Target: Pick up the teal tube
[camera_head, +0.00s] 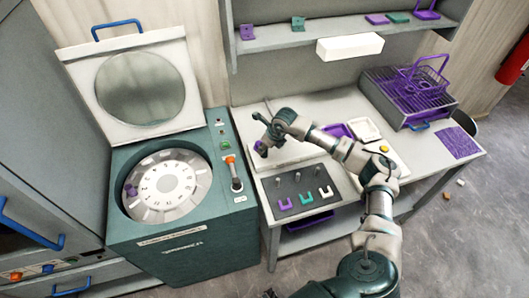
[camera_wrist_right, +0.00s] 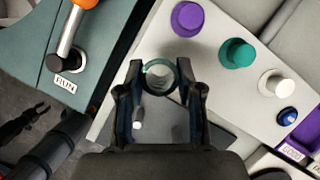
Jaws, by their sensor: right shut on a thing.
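The teal tube (camera_wrist_right: 148,76) shows in the right wrist view as a ring seen nearly end-on, with a see-through middle. My right gripper (camera_wrist_right: 160,88) is shut on it, one finger on each side. In the head view my right gripper (camera_head: 262,140) is small, above the left end of the bench, and the tube cannot be made out there. A dark claw-like shape, probably my left gripper (camera_wrist_right: 22,124), is at the left edge of the right wrist view; its opening is unclear.
Below the gripper is a pale panel with purple (camera_wrist_right: 187,18), teal (camera_wrist_right: 236,53) and white (camera_wrist_right: 276,83) round pieces. A teal machine (camera_head: 190,245) with a round dial (camera_head: 167,184) and raised lid stands left. A purple rack (camera_head: 410,90) is at the back right.

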